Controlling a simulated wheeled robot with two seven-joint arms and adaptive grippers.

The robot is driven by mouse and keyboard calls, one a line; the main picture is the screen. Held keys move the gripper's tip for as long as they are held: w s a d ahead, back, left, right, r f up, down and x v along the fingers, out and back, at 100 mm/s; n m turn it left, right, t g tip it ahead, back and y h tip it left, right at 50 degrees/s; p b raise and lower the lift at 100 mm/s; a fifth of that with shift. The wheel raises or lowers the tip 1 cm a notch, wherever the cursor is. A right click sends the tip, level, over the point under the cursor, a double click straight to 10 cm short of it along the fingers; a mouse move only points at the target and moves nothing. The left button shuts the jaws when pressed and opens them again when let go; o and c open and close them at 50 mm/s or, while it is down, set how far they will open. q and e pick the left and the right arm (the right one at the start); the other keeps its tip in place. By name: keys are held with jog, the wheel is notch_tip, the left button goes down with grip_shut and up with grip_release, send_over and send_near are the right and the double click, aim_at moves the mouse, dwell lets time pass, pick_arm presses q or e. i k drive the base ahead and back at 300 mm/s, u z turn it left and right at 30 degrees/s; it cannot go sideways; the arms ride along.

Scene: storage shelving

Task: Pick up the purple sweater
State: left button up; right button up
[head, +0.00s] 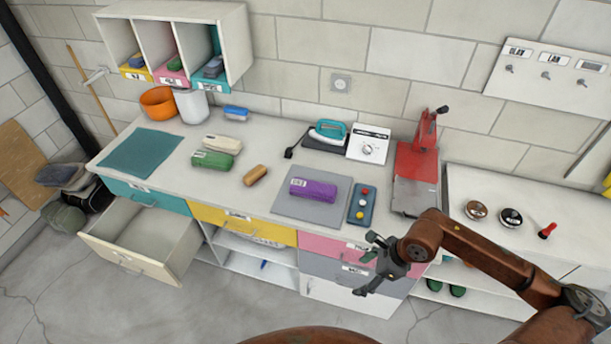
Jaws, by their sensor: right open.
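The purple sweater (313,190) looks like a small folded bundle with a pale label on its left end. It lies on a grey mat (290,209) near the front of the counter. My right gripper (364,266) is open and empty, in front of the counter, below and to the right of the sweater in the picture. It is apart from the sweater. My left gripper is not in view.
A board with coloured buttons (362,204) lies right of the mat, and a brown roll (256,175) lies left. A red press (420,155) stands further right. An open drawer (150,262) juts out at the left.

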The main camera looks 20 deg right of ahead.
aim_at(312, 190)
jog(key=i, duration=1.3)
